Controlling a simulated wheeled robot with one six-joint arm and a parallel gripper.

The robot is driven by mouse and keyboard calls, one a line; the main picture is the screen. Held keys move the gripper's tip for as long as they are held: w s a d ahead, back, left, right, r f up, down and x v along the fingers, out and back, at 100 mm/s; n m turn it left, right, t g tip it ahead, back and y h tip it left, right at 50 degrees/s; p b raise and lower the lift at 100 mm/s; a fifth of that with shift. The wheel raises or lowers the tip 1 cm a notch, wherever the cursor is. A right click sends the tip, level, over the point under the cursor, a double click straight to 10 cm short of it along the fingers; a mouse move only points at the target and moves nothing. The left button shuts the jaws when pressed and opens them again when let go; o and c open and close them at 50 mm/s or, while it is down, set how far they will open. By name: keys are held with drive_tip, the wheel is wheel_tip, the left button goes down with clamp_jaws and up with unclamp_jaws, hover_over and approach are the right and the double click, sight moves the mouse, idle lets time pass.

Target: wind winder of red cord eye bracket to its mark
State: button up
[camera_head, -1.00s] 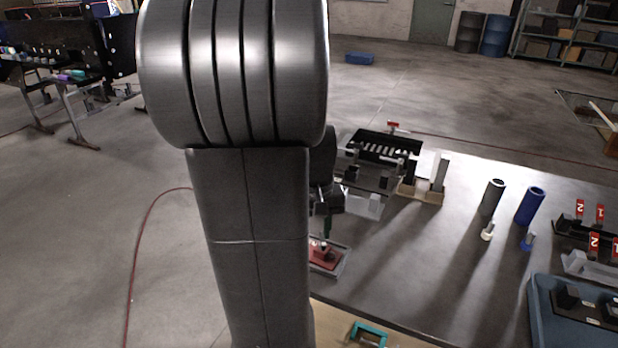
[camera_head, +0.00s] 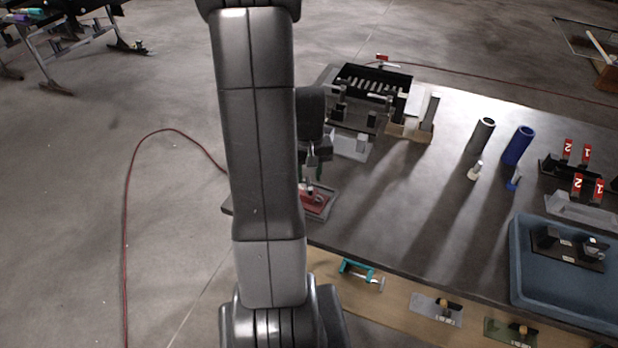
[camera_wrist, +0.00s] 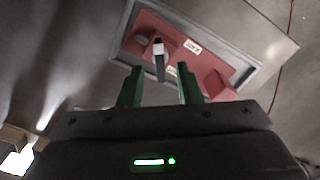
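In the head view the red bracket (camera_head: 314,203) is at the table's left edge, partly hidden by my arm. My gripper (camera_wrist: 160,78) has two green fingers, apart, with the winder's dark end in line with the gap. I cannot tell whether they touch it. The gripper (camera_head: 318,172) also shows just above the bracket. The mark is not readable.
A grey-and-white fixture (camera_head: 350,146) and a black slotted tray (camera_head: 373,82) stand behind the bracket. A grey tube (camera_head: 482,136), a blue tube (camera_head: 518,145) and a blue bin (camera_head: 550,290) are to the right. A teal clamp (camera_head: 357,268) lies in front.

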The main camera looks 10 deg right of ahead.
sight(309, 187)
drive_tip(key=shift+f, duration=1.3)
clamp_jaws()
drive_tip(key=shift+m, duration=0.3)
